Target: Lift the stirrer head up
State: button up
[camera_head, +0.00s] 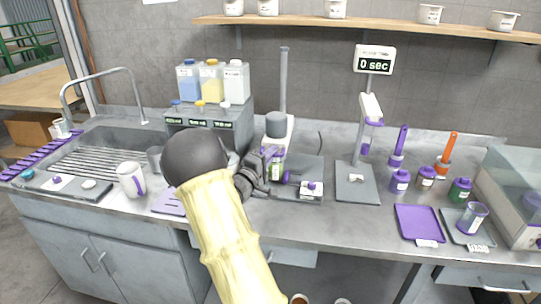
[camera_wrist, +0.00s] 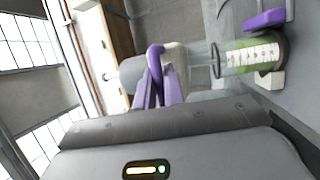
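The stirrer stands on the bench, with a grey motor top (camera_head: 276,124) on its white head beside a tall metal pole (camera_head: 283,80). In the wrist view, the pale head (camera_wrist: 176,54) lies sideways in the picture. A curved purple handle (camera_wrist: 155,56) is on its near side. My gripper (camera_head: 262,166) is right at the head; purple strips (camera_wrist: 160,92) in front of it reach the handle. I cannot tell whether the fingers are clamped on it. A clear container with green contents (camera_wrist: 252,55) is below the stirring shaft; the head view also shows it (camera_head: 277,166).
A three-bottle dispenser (camera_head: 211,120) stands left of the stirrer. A white mug (camera_head: 131,180) and the sink (camera_head: 95,155) are at left. Purple and grey trays (camera_head: 418,222) lie at right. A shelf (camera_head: 365,27) runs above.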

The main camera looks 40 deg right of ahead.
grip_shut()
jog(key=p, duration=1.1)
send_near(270, 121)
jog(key=d+r, duration=0.1)
jog(key=d, duration=0.1)
jog(key=s+d+r, duration=0.1)
jog(key=r, duration=0.1)
jog(key=d+r, duration=0.1)
jog(key=d, duration=0.1)
jog(key=shift+s+d+r, duration=0.35)
jog(key=shift+o, duration=1.7)
grip_release()
jog(key=shift+r, duration=0.1)
jog(key=b+v, duration=0.3)
jog(key=v, duration=1.4)
jog(key=shift+a, duration=0.3)
